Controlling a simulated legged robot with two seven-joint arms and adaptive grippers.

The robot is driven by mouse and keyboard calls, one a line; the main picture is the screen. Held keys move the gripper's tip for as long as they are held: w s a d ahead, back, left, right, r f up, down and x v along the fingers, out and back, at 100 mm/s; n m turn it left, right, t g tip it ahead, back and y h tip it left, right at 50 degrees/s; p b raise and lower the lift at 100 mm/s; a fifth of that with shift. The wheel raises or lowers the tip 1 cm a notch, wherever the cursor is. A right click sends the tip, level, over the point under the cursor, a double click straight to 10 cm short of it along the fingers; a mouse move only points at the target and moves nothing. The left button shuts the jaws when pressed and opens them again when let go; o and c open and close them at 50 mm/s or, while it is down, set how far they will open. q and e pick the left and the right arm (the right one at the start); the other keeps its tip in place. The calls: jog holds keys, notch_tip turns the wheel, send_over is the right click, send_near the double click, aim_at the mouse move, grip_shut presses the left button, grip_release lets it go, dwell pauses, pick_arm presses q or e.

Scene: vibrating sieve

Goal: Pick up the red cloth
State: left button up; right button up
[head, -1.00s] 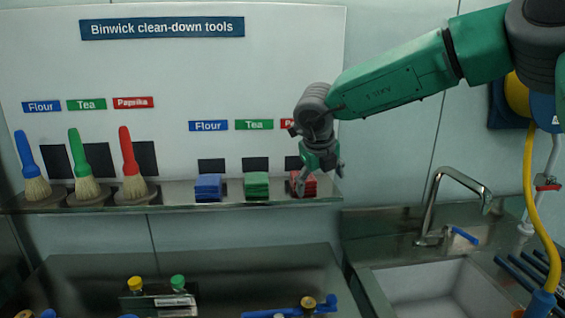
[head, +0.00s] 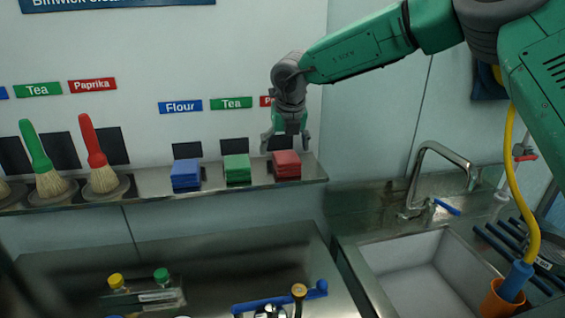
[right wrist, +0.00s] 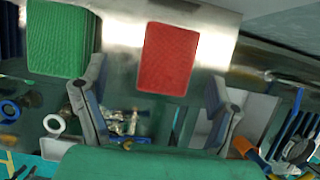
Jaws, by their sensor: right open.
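The red cloth (head: 286,164) is a folded stack on the steel shelf, at the right end of a row of three cloth stacks. My right gripper (head: 286,143) is open just above and behind it, fingers pointing down. In the right wrist view the red cloth (right wrist: 168,58) lies ahead, between and beyond the two spread fingers (right wrist: 160,115), and nothing is between the fingertips. I cannot tell whether a finger touches it. My left gripper does not show.
A green cloth stack (head: 237,168) sits close to the left of the red one, with a blue stack (head: 186,174) beyond. Brushes (head: 100,165) stand further left on the shelf (head: 150,184). A sink (head: 425,275) and tap (head: 420,175) are at the lower right.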

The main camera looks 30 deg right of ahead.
aim_at(287, 156)
jog(key=f, duration=0.1)
jog(key=w+d+f+p, duration=0.1)
jog(key=f, duration=0.1)
jog(key=d+f, duration=0.1)
jog(key=shift+w+d+f, duration=0.1)
jog(key=shift+w+f, duration=0.15)
jog(key=shift+f, duration=0.05)
jog(key=shift+w+f, duration=0.1)
jog(key=shift+f, duration=0.05)
jog(key=shift+a, duration=0.35)
jog(key=shift+a+r, duration=0.25)
jog(key=shift+a, duration=0.1)
jog(key=c, duration=1.3)
jog(key=shift+o, duration=0.2)
jog(key=shift+d, duration=0.3)
jog(key=shift+d+r, duration=0.1)
jog(key=shift+r, duration=0.2)
jog(key=r, duration=0.4)
jog(key=r+b, duration=0.1)
jog(key=r, duration=0.3)
jog(key=shift+a+r, duration=0.2)
jog(key=shift+r, duration=0.45)
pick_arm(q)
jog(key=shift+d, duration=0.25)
